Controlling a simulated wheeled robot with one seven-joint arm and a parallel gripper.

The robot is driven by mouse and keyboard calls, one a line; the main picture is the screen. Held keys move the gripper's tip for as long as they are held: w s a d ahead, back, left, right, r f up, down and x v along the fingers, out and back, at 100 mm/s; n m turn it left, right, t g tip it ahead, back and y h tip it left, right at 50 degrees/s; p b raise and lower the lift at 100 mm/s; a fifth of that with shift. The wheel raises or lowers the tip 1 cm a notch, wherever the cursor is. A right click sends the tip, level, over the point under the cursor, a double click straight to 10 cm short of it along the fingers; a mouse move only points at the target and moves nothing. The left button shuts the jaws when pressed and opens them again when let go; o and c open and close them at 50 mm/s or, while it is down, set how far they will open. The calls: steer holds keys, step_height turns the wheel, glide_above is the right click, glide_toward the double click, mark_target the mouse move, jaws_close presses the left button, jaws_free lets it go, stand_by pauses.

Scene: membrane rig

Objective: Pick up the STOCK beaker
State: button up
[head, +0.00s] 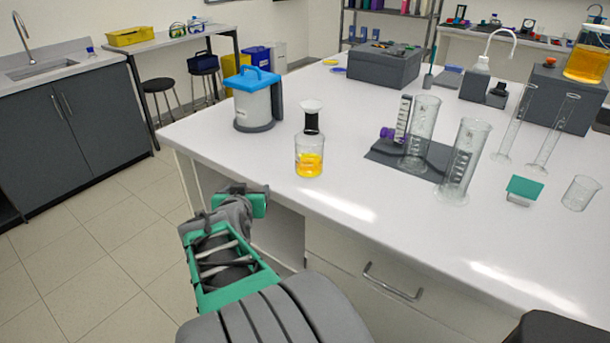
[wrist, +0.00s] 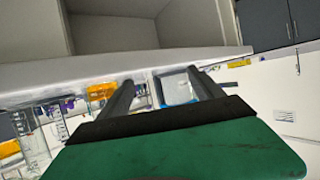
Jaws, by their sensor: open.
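No STOCK label is readable. A beaker with orange-yellow liquid (head: 588,60) stands on a dark grey box at the far right. A small empty beaker (head: 580,193) stands at the right of the bench. A clear vessel with yellow liquid (head: 309,160), with a black neck and white funnel top, stands near the front edge; orange liquid also shows in the wrist view (wrist: 101,92). My gripper (head: 247,194) is open and empty, off the bench's front-left edge, left of and nearer than that vessel. Its dark fingers (wrist: 160,85) show apart in the wrist view.
A white jug with a blue lid (head: 254,104) stands behind the vessel; it shows between my fingers in the wrist view (wrist: 178,88). Tall glass cylinders (head: 465,160) stand on and beside a dark mat (head: 385,156). A teal-topped block (head: 524,188) sits at right. The front-middle bench top is clear.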

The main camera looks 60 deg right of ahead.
mark_target(306, 164)
steer(key=o, duration=0.4)
steer(key=s+d+m+h, duration=0.1)
steer(key=s+d, duration=0.2)
steer(key=s+d+r+m+g+h+b, duration=0.1)
steer(key=s+d+h, duration=0.1)
steer(key=s+d, duration=0.1)
steer(key=s+d+g+h+b, duration=0.1)
steer(key=s+d+h, duration=0.1)
steer(key=s+d, duration=0.2)
steer(key=shift+s+d+r+m, duration=0.1)
steer(key=shift+s+r+m, duration=0.05)
steer(key=shift+m, duration=0.25)
steer(key=shift+h, duration=0.3)
steer(key=p+x, duration=0.1)
steer(key=x, duration=0.6)
steer(key=shift+d+r, duration=0.15)
steer(key=shift+d, duration=0.2)
steer(key=shift+r, duration=0.1)
steer(key=c, duration=1.8)
